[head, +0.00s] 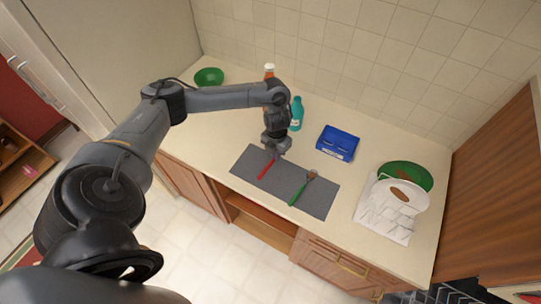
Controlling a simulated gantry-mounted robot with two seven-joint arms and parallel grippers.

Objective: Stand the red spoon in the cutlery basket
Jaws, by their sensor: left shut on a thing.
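The red spoon (265,171) is at the left part of a dark grey mat on the counter. My left gripper (274,155) is over its upper end and shut on it. The fingers hide that end, and I cannot tell whether the spoon is clear of the mat. My right gripper is not in view.
A green-handled utensil (298,194) lies on the grey mat (325,201). A green bowl (209,76) is at the back left.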

